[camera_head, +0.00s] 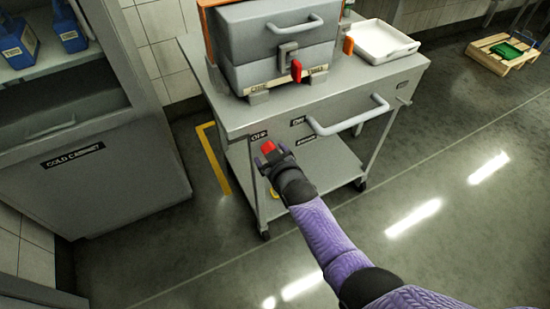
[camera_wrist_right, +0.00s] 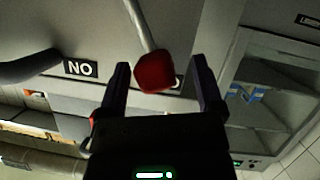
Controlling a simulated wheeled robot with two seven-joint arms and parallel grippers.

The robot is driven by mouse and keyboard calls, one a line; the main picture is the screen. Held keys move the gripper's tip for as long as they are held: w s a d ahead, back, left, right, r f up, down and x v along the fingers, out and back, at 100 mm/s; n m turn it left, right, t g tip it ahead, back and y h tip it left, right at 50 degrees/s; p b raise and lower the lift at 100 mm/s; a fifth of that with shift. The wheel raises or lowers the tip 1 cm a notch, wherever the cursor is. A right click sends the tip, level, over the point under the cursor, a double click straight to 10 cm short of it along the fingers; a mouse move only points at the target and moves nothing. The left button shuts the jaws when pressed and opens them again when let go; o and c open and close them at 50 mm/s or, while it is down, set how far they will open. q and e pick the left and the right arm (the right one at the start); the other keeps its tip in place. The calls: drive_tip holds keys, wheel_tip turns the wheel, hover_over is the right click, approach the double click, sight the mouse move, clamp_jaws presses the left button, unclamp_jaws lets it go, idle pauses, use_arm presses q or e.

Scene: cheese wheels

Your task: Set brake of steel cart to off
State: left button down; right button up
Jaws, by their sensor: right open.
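The steel cart (camera_head: 240,112) stands in the middle of the head view. A red knob (camera_head: 268,147) shows at its front face, beside a small dark label (camera_head: 258,135) that is hard to read. My right gripper (camera_head: 270,156) is at this knob. In the right wrist view the red knob (camera_wrist_right: 155,72), on a thin pale rod (camera_wrist_right: 137,24), sits between the two spread fingers of the open gripper (camera_wrist_right: 161,76), with gaps on both sides. A label (camera_wrist_right: 81,69) there reads "NO" and looks upside down; the knob partly covers another label. My left gripper is not in view.
A grey case (camera_head: 270,45) with a red latch (camera_head: 296,71) and a white tray (camera_head: 382,42) sit on the cart. The cart's handle (camera_head: 347,122) sticks out right of the gripper. A cold cabinet (camera_head: 95,185) stands left. The floor in front is clear.

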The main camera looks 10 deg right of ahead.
use_arm(q)
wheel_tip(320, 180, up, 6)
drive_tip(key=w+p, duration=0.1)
drive_tip(key=p, duration=0.4)
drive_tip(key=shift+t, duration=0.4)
use_arm(e)
drive_tip(key=v, duration=0.9)
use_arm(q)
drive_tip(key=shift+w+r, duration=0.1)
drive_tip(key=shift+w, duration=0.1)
